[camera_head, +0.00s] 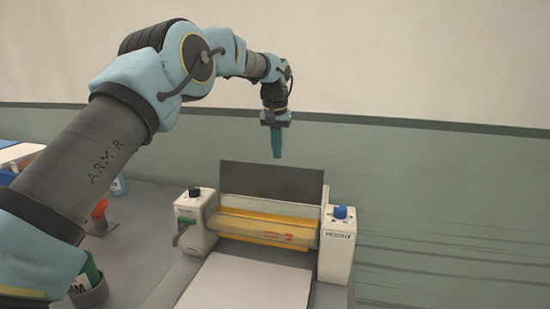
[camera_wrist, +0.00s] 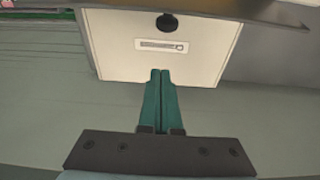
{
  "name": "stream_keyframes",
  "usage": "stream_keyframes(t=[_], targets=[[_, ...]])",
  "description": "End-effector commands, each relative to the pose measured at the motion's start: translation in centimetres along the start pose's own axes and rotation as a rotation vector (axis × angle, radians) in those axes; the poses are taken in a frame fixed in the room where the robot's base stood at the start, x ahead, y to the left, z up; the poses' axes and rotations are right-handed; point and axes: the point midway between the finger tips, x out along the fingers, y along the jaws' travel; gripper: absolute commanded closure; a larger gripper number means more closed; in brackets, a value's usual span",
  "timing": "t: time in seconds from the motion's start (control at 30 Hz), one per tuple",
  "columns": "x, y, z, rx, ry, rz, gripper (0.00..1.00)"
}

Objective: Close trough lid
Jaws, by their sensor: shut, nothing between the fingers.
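The trough lid looks like the dark grey panel (camera_head: 270,182) standing raised at the back of the machine in the head view. In front of and below it lies a yellow trough or roller section (camera_head: 265,228) between two white end housings. My gripper (camera_head: 277,156) points down with its teal fingers together and empty. In the head view its tips appear just above the panel's top edge; I cannot tell the depth between them. In the wrist view the shut fingers (camera_wrist: 161,75) show in front of a cream housing (camera_wrist: 165,60) with a black knob.
The left housing (camera_head: 195,222) has a black knob and a green handle; the right housing (camera_head: 337,240) has a blue knob. A white flat bed (camera_head: 245,283) extends in front. An orange-topped item (camera_head: 99,212) and a cup (camera_head: 90,288) stand at the left. The wall behind is plain.

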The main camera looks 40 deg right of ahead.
Motion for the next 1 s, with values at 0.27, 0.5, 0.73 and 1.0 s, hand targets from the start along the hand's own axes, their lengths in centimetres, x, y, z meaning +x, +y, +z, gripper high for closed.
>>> stream_keyframes(t=[0.27, 0.5, 0.73, 1.0], targets=[[2.2, 0.0, 1.3, 0.0, 0.0, 0.001, 1.0], [1.7, 0.0, 3.2, -0.001, 0.0, 0.001, 1.0], [1.7, 0.0, 3.8, -0.001, 0.0, 0.001, 1.0], [1.7, 0.0, 3.8, -0.001, 0.001, 0.001, 1.0]])
